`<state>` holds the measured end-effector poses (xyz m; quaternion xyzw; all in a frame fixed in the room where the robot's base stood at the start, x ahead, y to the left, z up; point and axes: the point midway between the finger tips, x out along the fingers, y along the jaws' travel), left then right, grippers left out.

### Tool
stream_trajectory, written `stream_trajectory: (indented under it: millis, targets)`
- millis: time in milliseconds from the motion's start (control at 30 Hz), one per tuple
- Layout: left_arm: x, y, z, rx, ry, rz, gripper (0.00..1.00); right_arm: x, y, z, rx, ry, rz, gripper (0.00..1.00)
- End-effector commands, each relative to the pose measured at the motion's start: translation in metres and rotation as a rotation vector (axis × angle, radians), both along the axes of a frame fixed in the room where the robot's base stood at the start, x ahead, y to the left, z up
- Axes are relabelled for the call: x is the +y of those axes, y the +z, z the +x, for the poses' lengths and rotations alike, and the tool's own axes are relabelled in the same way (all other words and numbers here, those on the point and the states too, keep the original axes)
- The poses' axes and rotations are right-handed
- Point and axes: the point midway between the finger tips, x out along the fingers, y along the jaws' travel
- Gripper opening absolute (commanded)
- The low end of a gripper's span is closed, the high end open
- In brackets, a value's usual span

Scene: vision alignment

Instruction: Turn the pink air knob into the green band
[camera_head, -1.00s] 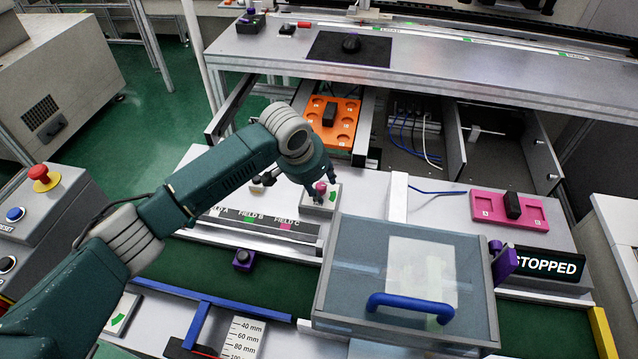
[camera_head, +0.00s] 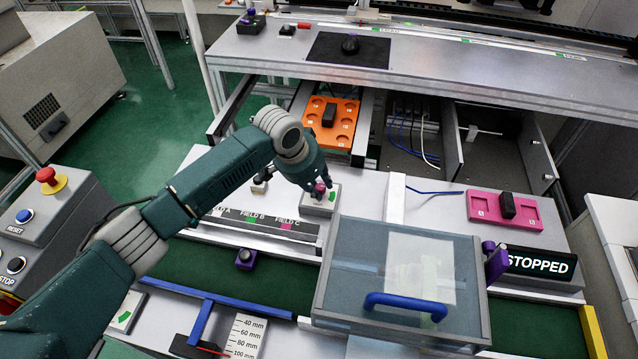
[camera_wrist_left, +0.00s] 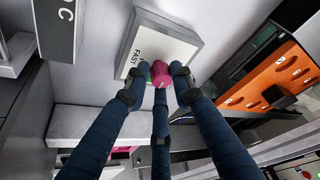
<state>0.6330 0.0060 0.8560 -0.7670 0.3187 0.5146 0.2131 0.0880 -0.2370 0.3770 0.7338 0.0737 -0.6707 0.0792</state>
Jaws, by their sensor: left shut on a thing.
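The pink air knob (camera_head: 320,187) sits on a small light-grey block (camera_head: 323,207) in the middle of the bench. In the left wrist view the knob (camera_wrist_left: 160,76) stands out from a plate marked FAST. A green mark (camera_head: 332,196) shows beside the knob. In the left wrist view a bit of green (camera_wrist_left: 149,78) shows right behind it. My left gripper (camera_head: 317,188) is shut on the pink knob, its dark fingers (camera_wrist_left: 160,85) around its sides. I cannot tell where the knob's pointer stands against the green band. My right gripper is not in view.
A clear-lidded box (camera_head: 345,275) with a blue handle stands in front of the knob. A FIELD A, B, C strip (camera_head: 255,232) lies to its left. An orange tray (camera_head: 345,135) is behind, a pink tray (camera_head: 480,208) to the right. A display (camera_head: 540,263) reads STOPPED.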

Motion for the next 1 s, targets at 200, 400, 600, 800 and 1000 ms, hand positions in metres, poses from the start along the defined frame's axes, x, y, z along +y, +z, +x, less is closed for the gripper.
stream_trajectory:
  millis: [200, 400, 600, 800, 1000]
  targets:
    - [0.001, 0.004, 0.004, -0.011, 0.004, -0.002, 0.40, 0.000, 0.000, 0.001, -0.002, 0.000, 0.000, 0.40]
    - [0.000, 0.002, 0.002, -0.007, 0.002, -0.002, 0.40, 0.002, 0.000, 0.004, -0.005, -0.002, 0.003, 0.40]
    - [0.005, 0.016, -0.001, -0.008, 0.003, -0.002, 0.40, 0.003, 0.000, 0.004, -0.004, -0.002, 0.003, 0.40]
    - [0.016, 0.053, -0.012, -0.010, 0.002, -0.002, 0.40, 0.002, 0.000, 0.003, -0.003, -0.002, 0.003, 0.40]
    - [0.027, 0.090, -0.022, -0.010, 0.003, -0.003, 0.40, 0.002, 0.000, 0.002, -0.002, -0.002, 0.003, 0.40]
